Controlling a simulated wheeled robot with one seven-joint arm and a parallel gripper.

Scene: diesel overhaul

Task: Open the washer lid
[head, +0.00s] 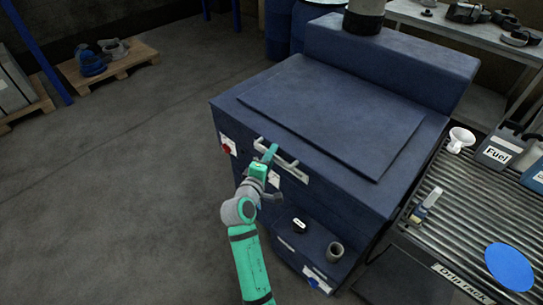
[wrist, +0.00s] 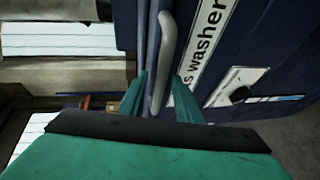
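The parts washer is a dark blue cabinet (head: 230,120) with a flat raised lid (head: 335,110) on top; the lid looks closed. A light grey bar handle (head: 289,165) runs along the lid's front edge. It also shows in the wrist view (wrist: 165,45), where it passes between my two fingers. My gripper (head: 270,153) is at the left part of the handle. In the wrist view my gripper (wrist: 159,78) has its teal fingers apart, with gaps visible on both sides of the bar. Whether a finger touches the bar cannot be told.
A raised blue box (head: 390,60) with a grey cylinder stands behind the lid. A drip rack (head: 440,240) adjoins at right.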

